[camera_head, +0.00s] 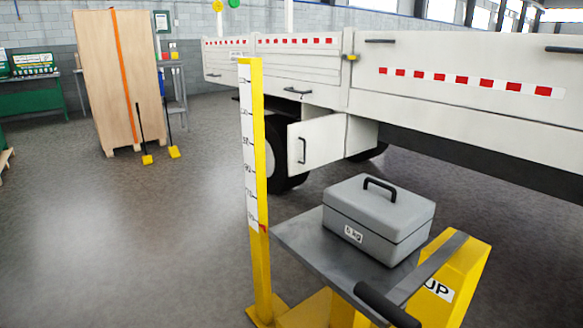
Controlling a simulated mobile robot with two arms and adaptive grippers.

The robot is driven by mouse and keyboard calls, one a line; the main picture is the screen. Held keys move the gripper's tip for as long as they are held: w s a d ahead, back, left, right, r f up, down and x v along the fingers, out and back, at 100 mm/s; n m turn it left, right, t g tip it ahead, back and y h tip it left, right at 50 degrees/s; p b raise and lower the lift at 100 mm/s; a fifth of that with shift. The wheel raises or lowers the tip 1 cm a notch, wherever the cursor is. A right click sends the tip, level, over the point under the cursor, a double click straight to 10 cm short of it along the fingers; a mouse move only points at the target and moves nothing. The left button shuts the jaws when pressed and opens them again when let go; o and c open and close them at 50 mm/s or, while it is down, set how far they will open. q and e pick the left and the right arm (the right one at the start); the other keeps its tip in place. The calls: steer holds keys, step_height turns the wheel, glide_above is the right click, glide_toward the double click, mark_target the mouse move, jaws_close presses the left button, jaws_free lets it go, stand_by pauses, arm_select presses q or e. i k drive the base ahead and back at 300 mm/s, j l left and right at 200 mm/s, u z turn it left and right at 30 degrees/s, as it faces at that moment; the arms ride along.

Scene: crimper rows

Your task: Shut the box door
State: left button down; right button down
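The box door (317,146) is a white panel with a black bar handle (303,150) near its left edge. It stands out at an angle from the white box (362,136) under the truck bed, so it appears open. Its left edge is nearer to me, and its right edge meets the box. The inside of the box is hidden from this view. Neither of my grippers is in view.
A yellow post with a scale (256,190) stands left of the door, nearer to me. A grey case (378,220) sits on a lift table (300,238) in front. Open floor (150,240) lies left. A wooden crate (98,80) stands at the back.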

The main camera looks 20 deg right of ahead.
mark_target(317, 142)
steer(key=k+z, duration=0.1)
steer(key=z, duration=0.35)
steer(key=k+z, duration=0.1)
steer(key=z, duration=0.35)
steer(key=l+z, duration=0.1)
steer(key=z, duration=0.3)
steer(key=i+j+z, duration=0.2)
steer(key=j, duration=0.2)
steer(key=i+j+z, duration=0.25)
steer(key=j, duration=0.2)
steer(key=j+z, duration=0.2)
steer(key=j, duration=0.25)
steer(key=i+j+z, duration=0.1)
steer(key=j+z, duration=0.15)
steer(key=j, duration=0.25)
